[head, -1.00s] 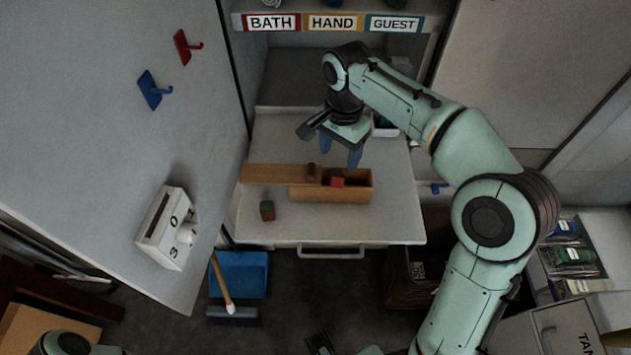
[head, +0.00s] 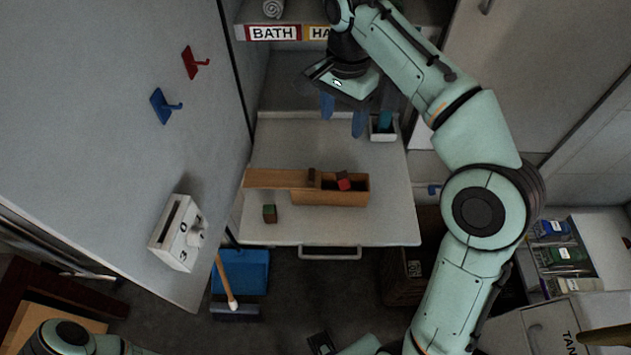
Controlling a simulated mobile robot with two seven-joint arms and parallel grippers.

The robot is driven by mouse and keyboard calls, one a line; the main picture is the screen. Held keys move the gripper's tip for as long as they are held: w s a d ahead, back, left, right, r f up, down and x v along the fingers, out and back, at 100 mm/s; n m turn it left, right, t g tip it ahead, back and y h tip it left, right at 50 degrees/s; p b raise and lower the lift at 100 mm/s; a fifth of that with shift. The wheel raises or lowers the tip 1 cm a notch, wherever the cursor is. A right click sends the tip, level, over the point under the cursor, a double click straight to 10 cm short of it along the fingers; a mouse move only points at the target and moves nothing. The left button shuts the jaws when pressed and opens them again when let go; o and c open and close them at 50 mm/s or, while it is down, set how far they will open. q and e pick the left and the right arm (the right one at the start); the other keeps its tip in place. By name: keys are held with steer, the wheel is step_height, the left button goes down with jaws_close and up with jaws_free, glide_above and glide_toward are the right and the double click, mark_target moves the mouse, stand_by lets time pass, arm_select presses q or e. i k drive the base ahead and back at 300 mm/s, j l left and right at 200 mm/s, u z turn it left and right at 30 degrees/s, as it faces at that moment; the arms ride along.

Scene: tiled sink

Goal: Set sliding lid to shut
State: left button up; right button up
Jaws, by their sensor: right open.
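A long wooden box (head: 330,198) lies on the pale pull-out shelf. Its wooden sliding lid (head: 275,178) sticks far out to the left, with a small dark knob (head: 312,175) near its right end. The right part of the box is open, and a red block (head: 344,184) shows in it. My right gripper (head: 343,116) is open and empty, above and behind the box, touching nothing that I can see. My left gripper is not in view; only part of my left arm shows at the bottom left.
A small green and brown block (head: 269,213) lies in front of the lid. A white container (head: 384,128) with a blue item stands behind right. A white box with a knob (head: 178,233) and hooks are on the left panel. A blue dustpan (head: 246,270) is below.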

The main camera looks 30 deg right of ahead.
mark_target(310, 179)
steer(key=k+j, duration=0.8)
steer(key=j, duration=0.2)
